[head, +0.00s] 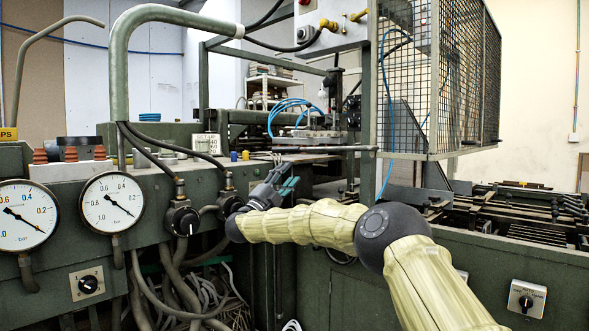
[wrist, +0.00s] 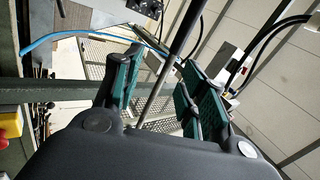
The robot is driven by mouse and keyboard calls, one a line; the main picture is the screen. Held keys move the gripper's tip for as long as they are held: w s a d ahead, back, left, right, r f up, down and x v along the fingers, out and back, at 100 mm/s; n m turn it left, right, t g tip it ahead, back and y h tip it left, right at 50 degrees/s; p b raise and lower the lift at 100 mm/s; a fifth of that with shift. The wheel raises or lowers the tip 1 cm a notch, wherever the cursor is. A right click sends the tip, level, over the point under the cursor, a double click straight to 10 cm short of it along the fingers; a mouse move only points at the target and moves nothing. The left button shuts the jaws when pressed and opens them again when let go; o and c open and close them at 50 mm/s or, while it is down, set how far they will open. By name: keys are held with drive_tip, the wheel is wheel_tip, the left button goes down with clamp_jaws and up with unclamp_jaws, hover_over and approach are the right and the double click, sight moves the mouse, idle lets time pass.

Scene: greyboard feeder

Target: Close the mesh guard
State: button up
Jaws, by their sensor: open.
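The mesh guard (head: 467,85) is a dark wire cage in a grey-green frame at the upper right of the head view, beside an upright post. A mesh panel (wrist: 98,62) shows behind the fingers in the wrist view; I cannot tell whether it is the same guard. My gripper (head: 284,180) is at the centre of the head view, left of and below the guard and apart from it. In the wrist view its green-padded fingers (wrist: 163,85) are spread. A grey rod (wrist: 163,88) shows in the gap between them; contact and distance are unclear.
A horizontal bar (head: 325,148) runs above and right of my gripper. Blue hoses (head: 290,108) lie behind it. Pressure gauges (head: 111,201) and a thick green pipe (head: 120,65) stand at left. The machine bed (head: 500,215) extends below the guard.

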drive_tip(key=shift+v, duration=1.3)
drive_tip(key=shift+r, duration=0.1)
